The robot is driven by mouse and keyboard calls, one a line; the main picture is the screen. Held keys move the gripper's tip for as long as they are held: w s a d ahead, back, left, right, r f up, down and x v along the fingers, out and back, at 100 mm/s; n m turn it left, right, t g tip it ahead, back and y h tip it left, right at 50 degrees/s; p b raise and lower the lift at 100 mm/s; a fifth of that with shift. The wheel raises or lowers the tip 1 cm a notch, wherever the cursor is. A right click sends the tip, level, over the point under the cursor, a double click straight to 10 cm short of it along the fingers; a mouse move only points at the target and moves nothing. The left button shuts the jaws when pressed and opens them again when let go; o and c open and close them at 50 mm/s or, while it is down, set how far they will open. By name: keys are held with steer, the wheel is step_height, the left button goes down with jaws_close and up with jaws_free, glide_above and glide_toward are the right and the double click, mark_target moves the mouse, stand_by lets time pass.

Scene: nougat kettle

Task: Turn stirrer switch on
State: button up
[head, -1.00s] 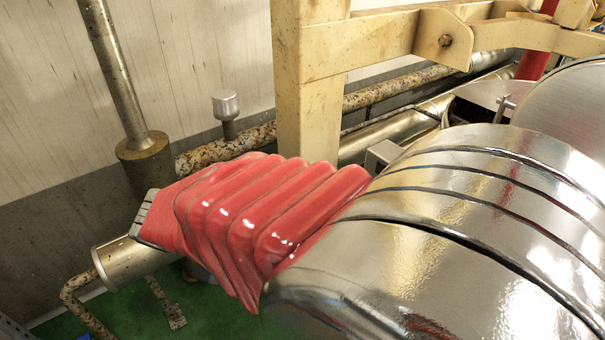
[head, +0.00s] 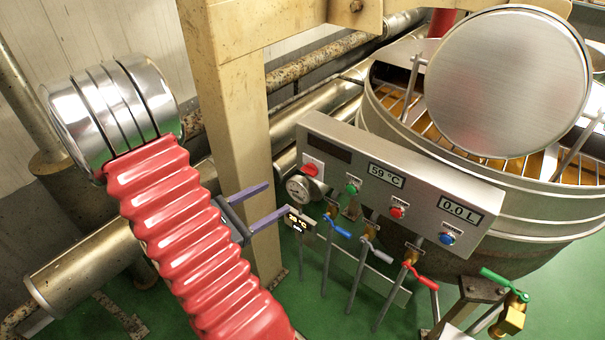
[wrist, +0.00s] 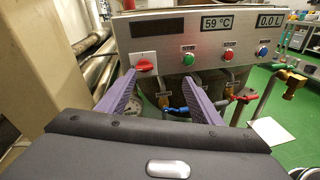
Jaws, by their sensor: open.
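A red rotary switch (head: 312,167) sits at the left end of the grey control panel (head: 400,190), below a dark display. It also shows in the wrist view (wrist: 145,66), where its handle looks about horizontal. Its label is too small to read. My gripper (head: 278,199) is open and empty, with two purple fingers pointing toward the panel's left end. In the wrist view the fingertips (wrist: 159,77) appear either side of the switch and a little below it, the left one closer. They look apart from it.
Green (head: 352,188), red (head: 397,212) and blue (head: 447,238) buttons line the panel right of the switch. A pressure gauge (head: 299,188) and several valves with coloured handles hang below. The kettle (head: 540,190) stands behind, its lid raised. A beige post (head: 235,110) is close by my arm.

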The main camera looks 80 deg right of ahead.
mark_target(307, 173)
steer(key=d+f+n+t+h, duration=0.1)
steer(key=d+f+n, duration=0.1)
steer(key=d+f+n+t+h, duration=0.1)
steer(key=f+n, duration=0.1)
steer(key=shift+w+d+f, duration=0.15)
steer(key=shift+d+f, duration=0.05)
steer(key=shift+d, duration=0.15)
steer(key=shift+d, duration=0.15)
steer(key=shift+r+x, duration=0.2)
steer(key=shift+x, duration=6.6)
steer(key=shift+c, duration=0.3)
steer(key=c, duration=1)
